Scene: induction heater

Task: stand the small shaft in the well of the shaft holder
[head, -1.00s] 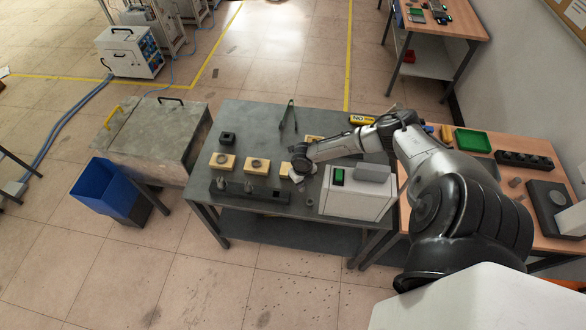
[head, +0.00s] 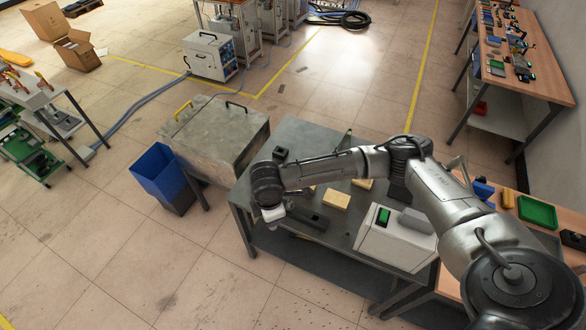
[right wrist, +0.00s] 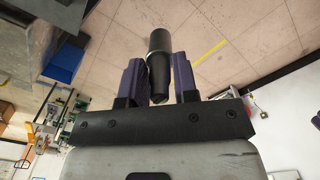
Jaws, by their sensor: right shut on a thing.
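In the right wrist view, my right gripper (right wrist: 159,78) is shut on a dark stepped shaft (right wrist: 157,44), which looks like the small shaft. In the head view, my right gripper (head: 272,213) is over the left front edge of the grey table, beside the dark shaft holder (head: 310,217). The wrist covers the left part of the holder, so I cannot see its well there or what stands in it. The held shaft is not clear in the head view. My left gripper is in neither current view.
The white heater (head: 396,240) with a green switch stands at the table's right. Wooden blocks (head: 337,200) and a black block (head: 281,154) are behind the holder. A blue bin (head: 162,176) and a metal cabinet (head: 218,135) stand left of the table. My forearm spans the table.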

